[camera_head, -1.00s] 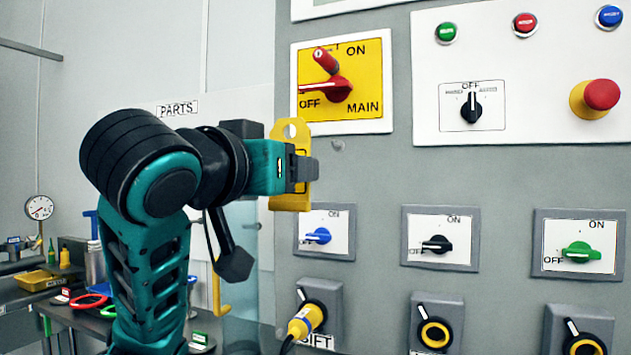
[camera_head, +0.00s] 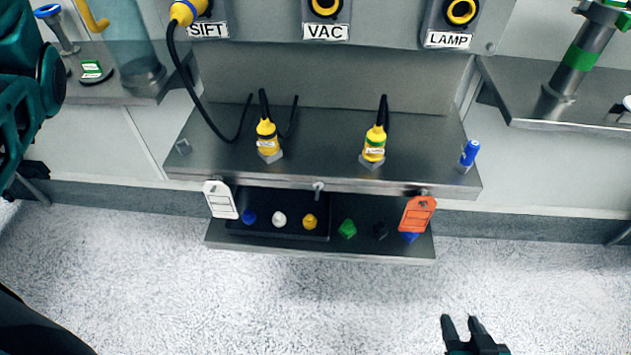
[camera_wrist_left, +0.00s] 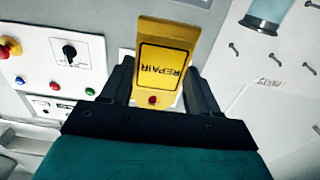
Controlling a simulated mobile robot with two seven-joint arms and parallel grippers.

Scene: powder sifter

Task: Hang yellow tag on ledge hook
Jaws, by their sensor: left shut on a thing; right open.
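The yellow tag (camera_wrist_left: 165,60), printed REPAIR upside down in the left wrist view, is held between the fingers of my left gripper (camera_wrist_left: 160,85), which is shut on it. That gripper is outside the head view. In the head view, a small metal hook (camera_head: 318,187) sticks out from the middle of the ledge (camera_head: 330,172) front edge and is bare. A white tag (camera_head: 221,200) hangs at the ledge's left end and an orange tag (camera_head: 417,214) at its right. My right gripper (camera_head: 468,322) is open and empty above the floor at the bottom right.
Yellow plugs (camera_head: 267,139) (camera_head: 375,144) with black cables stand on the ledge, with a blue cylinder (camera_head: 469,153) at its right end. A lower shelf (camera_head: 330,249) holds several coloured caps. The floor (camera_head: 300,300) in front is clear.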

